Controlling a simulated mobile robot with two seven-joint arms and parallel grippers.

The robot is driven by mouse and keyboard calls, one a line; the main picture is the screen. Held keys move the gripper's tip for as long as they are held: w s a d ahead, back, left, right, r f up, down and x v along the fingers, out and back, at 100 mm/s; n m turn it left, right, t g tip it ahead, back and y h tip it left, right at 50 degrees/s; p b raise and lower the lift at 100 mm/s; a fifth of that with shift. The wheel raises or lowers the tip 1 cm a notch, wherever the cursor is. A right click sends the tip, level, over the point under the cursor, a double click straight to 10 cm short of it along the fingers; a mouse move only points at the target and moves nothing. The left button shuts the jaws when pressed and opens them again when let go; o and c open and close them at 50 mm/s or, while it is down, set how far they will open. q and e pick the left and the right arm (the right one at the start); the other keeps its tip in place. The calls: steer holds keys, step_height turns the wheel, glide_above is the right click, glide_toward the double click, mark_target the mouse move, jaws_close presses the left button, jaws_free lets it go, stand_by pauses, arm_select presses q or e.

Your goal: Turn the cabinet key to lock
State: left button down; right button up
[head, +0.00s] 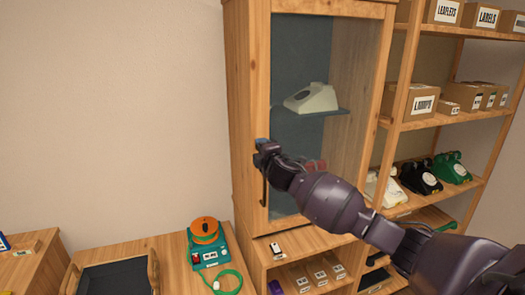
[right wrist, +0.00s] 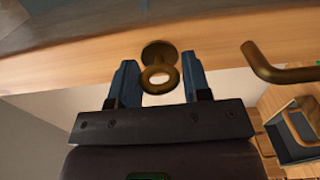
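A brass key (right wrist: 160,77) with a ring-shaped bow stands in a round brass lock plate (right wrist: 158,54) on the wooden cabinet door, seen in the right wrist view. My right gripper (right wrist: 159,84) has its two blue fingers close against the bow's left and right edges, with the bow between them. In the head view my right gripper (head: 262,148) is at the left frame of the tall glass-fronted cabinet (head: 250,60), and it hides the key there. My left gripper is not in view.
A brass door handle (right wrist: 268,68) is beside the lock in the right wrist view. A pale phone (head: 312,98) sits inside the cabinet. Open shelves with boxes and phones stand at right.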

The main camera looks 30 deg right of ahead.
steer(key=o, duration=0.3)
steer(key=b+v, duration=0.1)
steer(key=v, duration=0.9)
steer(key=shift+s, duration=0.4)
